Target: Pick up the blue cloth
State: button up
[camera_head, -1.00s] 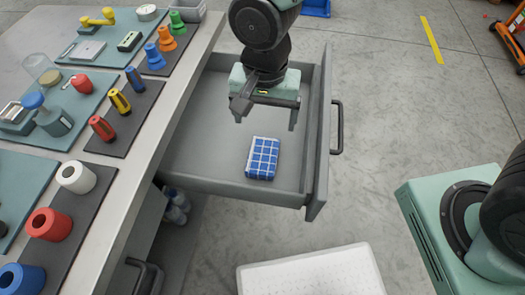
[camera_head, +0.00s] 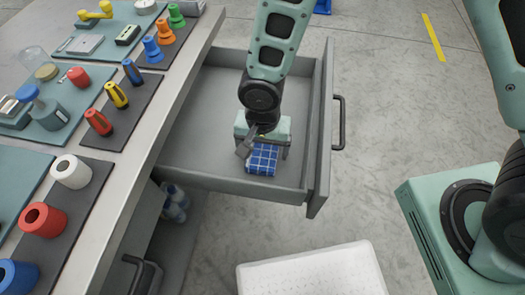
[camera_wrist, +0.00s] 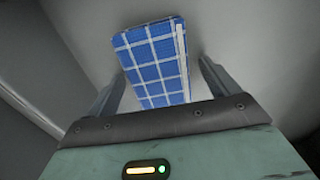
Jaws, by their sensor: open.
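The blue cloth (camera_head: 262,160) is folded, with a white grid pattern, and lies on the floor of the open grey drawer (camera_head: 210,110). In the wrist view the cloth (camera_wrist: 155,62) sits between and beyond the fingertips. My gripper (camera_head: 264,152) is open and empty inside the drawer space, right over the cloth's far part. In the wrist view my gripper (camera_wrist: 160,85) has one finger on each side of the cloth, apart from it. The gripper body hides the cloth's far edge in the head view.
The drawer's front panel with its handle (camera_head: 338,122) stands at the right. The workbench (camera_head: 130,165) at the left carries mats with tools and coloured parts. Bottles (camera_head: 174,205) sit below the drawer. A white perforated box (camera_head: 310,272) stands in front. The drawer floor around the cloth is clear.

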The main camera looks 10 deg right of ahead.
aim_at(263, 150)
jog(key=shift+f, duration=0.1)
jog(key=shift+c, duration=0.4)
jog(key=c, duration=1)
notch_tip(263, 150, up, 10)
jog(key=shift+r+p, duration=0.1)
jog(key=shift+p, duration=0.5)
jog(key=shift+o, duration=0.5)
